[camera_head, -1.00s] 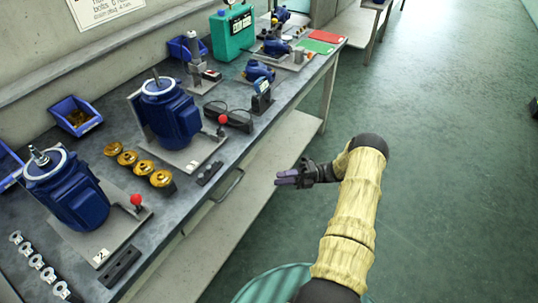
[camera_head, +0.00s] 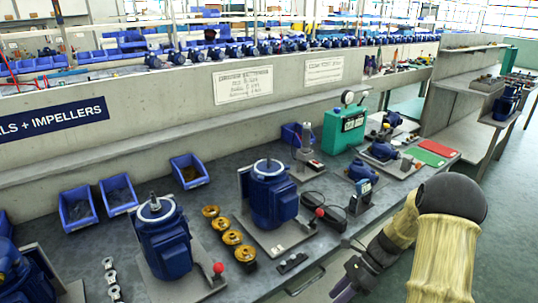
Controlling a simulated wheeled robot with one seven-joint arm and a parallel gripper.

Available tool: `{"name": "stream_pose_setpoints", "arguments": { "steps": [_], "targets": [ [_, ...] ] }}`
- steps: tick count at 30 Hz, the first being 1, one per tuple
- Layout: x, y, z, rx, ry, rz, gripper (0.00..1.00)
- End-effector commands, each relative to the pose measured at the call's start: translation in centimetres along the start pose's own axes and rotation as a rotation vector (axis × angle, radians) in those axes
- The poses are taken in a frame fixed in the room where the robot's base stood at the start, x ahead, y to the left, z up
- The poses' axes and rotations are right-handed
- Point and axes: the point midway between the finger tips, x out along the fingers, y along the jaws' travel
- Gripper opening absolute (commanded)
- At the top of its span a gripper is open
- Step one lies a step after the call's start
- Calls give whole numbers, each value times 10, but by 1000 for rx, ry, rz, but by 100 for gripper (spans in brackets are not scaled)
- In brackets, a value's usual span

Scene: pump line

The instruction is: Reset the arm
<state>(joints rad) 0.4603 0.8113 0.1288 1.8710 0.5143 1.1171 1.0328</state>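My arm, in a yellowish sleeve, rises at the lower right of the head view. My gripper (camera_head: 350,283) is dark with purplish fingers and hangs in front of the workbench's (camera_head: 297,272) front edge, low in the picture. It looks empty and touches nothing that I can see. The fingers are small and partly cut by the lower picture edge, so their opening cannot be made out.
Blue pump motors (camera_head: 272,195) and (camera_head: 163,240) stand on grey plates on the bench. Brass impellers (camera_head: 232,238) lie between them. A green tester (camera_head: 343,128), red mat (camera_head: 438,148) and green mat (camera_head: 424,157) are farther back. Green floor (camera_head: 500,235) is free at right.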

Motion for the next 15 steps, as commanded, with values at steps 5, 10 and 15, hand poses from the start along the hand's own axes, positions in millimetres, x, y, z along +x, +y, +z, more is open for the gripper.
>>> {"name": "stream_pose_setpoints", "arguments": {
  "steps": [5, 10, 15],
  "targets": [
    [-4, 33, 17, -343, 243, -38, 33],
    [-11, 61, 29, -684, 461, -45, 33],
    [-18, 90, 41, -1033, 668, -28, 33]
  ]
}}
